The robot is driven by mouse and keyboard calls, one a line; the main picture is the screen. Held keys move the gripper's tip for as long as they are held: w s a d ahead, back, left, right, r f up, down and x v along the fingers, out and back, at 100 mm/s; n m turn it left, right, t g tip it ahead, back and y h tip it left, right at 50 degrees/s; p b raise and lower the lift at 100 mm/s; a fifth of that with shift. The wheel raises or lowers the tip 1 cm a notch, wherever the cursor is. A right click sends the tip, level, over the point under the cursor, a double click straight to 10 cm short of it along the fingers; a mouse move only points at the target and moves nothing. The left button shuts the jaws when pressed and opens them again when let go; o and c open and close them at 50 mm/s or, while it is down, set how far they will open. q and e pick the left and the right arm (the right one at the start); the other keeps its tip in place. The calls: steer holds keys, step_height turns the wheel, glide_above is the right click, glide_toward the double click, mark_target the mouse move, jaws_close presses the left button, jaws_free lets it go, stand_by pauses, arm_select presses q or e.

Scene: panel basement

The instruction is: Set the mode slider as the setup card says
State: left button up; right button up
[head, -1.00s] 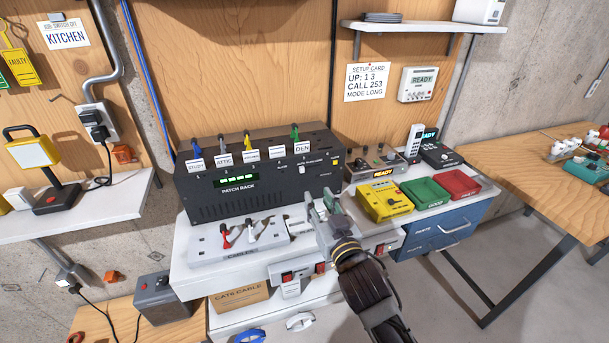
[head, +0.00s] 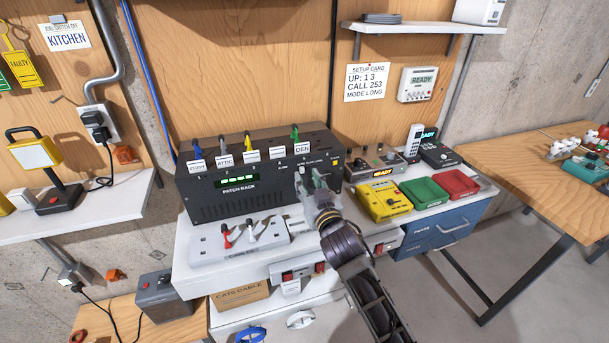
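The setup card (head: 367,83) on the wall reads "UP: 1 3, CALL 253, MODE LONG". The black patch rack (head: 235,203) stands on the white bench, with a green-lit display and several plugged, labelled cables. The mode slider is on the right part of its front, under a small row of lettering too fine to read surely. My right gripper (head: 309,184) is in front of that part, its fingers apart around or just before the slider. The fingers cover much of the slider, so its setting and any contact cannot be told. My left gripper is out of view.
A grey cable block (head: 210,249) with upright plugs lies before the rack. Right of it are a yellow box (head: 385,203), green tray (head: 424,194), red tray (head: 458,184) and a control box (head: 373,166). Red switches (head: 288,277) line the bench front.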

mark_target(302, 172)
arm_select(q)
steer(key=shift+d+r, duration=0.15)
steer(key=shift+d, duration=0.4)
arm_select(e)
steer(key=shift+x, duration=1.7)
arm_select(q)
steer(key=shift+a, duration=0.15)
arm_select(e)
steer(key=shift+c, duration=0.3)
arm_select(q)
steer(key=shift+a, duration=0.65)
arm_select(e)
jaws_close()
